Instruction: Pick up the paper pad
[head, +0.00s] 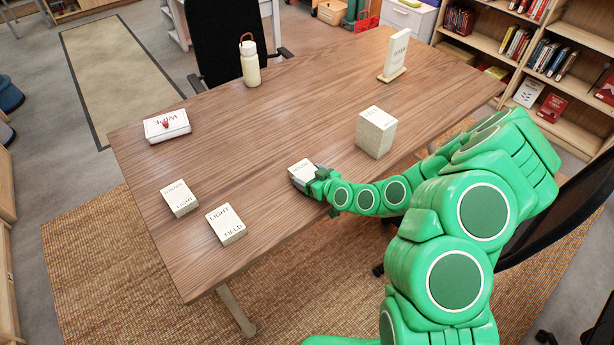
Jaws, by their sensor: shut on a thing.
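The paper pad (301,169) is a small whitish block with dark lettering on top, too small to read surely. It is near the front edge of the wooden table (290,110), in the middle of the head view. My gripper (308,181) is shut on it from the right, with dark fingers at its near side and right end. The fingers partly hide the pad. I cannot tell whether the pad touches the table or is slightly raised.
A cream block (376,134) stands close to the right. Two white books, Winter Light (179,198) and Light Field (226,225), lie left. A wipes pack (167,126), a bottle (250,64) and a sign (396,55) stand farther back. The table's middle is clear.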

